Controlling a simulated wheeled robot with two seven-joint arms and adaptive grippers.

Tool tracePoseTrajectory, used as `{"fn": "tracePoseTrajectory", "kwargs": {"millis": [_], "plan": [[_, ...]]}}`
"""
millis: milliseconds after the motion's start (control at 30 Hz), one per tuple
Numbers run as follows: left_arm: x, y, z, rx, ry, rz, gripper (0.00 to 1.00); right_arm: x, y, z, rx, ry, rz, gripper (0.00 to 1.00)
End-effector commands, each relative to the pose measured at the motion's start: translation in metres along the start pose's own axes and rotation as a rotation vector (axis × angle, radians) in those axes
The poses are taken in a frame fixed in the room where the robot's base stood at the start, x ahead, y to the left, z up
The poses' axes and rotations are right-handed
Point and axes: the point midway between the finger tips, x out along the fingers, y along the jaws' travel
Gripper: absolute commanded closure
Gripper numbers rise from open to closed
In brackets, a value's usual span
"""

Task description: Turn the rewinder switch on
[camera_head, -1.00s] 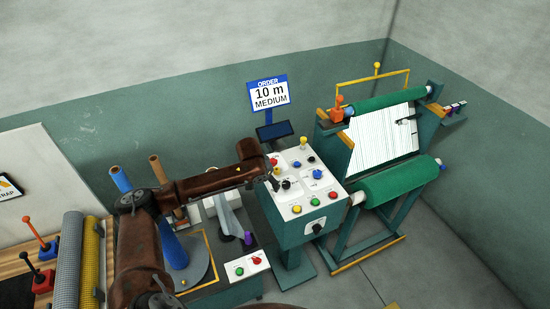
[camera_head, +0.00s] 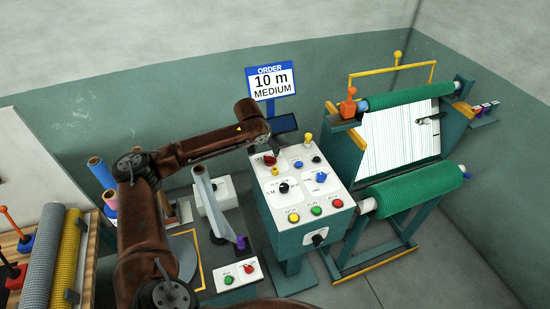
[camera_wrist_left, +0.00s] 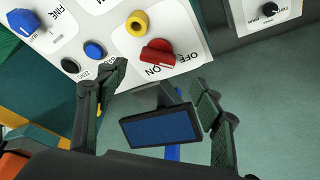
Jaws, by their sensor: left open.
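The red rotary switch (camera_head: 270,160) sits at the far left corner of the sloping control console (camera_head: 312,225). In the left wrist view the red switch (camera_wrist_left: 156,52) is a bar-shaped knob between the printed words OFF and ON. I cannot tell for sure which word it points to. My left gripper (camera_head: 272,152) is above that corner of the console, its fingers partly hidden by the arm. In the left wrist view my left gripper (camera_wrist_left: 160,74) is open and empty, with fingers spread to either side below the knob. My right gripper is not in view.
A yellow knob (camera_wrist_left: 137,22) is close beside the switch, and a blue button (camera_wrist_left: 94,50) is nearby. A dark display (camera_wrist_left: 160,125) stands behind the console under the order sign (camera_head: 271,82). The green-roll machine (camera_head: 400,150) stands to the right.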

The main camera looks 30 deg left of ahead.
Motion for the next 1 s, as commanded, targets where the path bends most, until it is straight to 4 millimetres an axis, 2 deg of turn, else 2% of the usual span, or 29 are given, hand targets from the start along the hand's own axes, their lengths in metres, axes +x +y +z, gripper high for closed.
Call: {"fn": "tracePoseTrajectory", "kwargs": {"millis": [67,233,500,600,1000], "plan": [[0.008,0.002,0.001,0.002,0.0,0.0,0.39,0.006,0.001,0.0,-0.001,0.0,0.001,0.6],[0.026,0.008,-0.002,0.009,-0.002,0.004,0.39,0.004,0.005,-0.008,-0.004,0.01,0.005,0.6],[0.068,0.011,-0.004,0.012,-0.001,0.005,0.39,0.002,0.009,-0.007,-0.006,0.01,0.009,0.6],[0.077,0.009,-0.003,0.011,0.0,0.004,0.39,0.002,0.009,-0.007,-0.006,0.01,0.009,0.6],[0.084,0.007,-0.002,0.01,0.001,0.003,0.41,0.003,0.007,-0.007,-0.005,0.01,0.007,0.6]]}}
